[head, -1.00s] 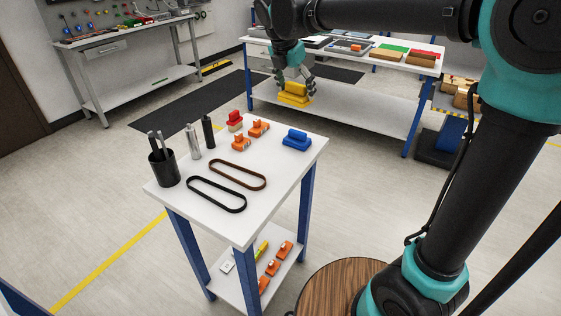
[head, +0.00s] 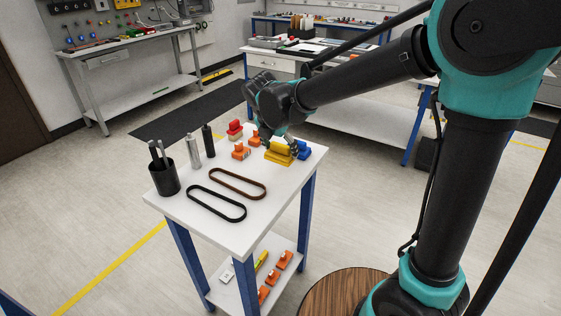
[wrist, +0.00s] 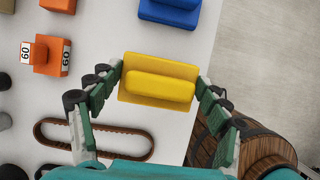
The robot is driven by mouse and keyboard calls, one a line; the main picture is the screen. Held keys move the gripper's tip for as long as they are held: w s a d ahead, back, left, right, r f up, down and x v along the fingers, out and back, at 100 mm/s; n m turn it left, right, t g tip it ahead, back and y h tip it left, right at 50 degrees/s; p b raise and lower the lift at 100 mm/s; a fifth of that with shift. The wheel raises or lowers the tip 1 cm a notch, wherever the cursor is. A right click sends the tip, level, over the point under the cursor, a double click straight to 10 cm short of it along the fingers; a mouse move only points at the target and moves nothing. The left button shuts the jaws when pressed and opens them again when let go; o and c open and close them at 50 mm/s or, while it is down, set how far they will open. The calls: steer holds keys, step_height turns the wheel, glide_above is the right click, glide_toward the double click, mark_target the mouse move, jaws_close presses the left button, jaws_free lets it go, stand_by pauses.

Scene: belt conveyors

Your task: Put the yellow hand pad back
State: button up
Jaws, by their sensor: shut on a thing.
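The yellow hand pad (head: 279,154) is a block with a raised rounded grip, at the right part of the small white table (head: 217,227). My gripper (head: 281,143) is shut on it from above. In the wrist view the yellow hand pad (wrist: 158,84) sits between the green-padded fingers of my gripper (wrist: 160,76). It is very low over the tabletop; I cannot tell whether it touches. A blue hand pad (head: 303,150) is just beyond it, and the wrist view shows a gap between the two.
Orange blocks (head: 240,152), a red-topped block (head: 235,129), two belts (head: 216,201), dark and silver cylinders (head: 193,151) and a black cup (head: 163,178) stand on the table. A round wooden top (head: 335,293) is below right. The table's right edge is close to the pad.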

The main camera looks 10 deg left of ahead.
mark_target(280, 161)
steer(key=shift+f, duration=2.45)
steer(key=shift+f, duration=0.15)
steer(key=o, duration=1.1)
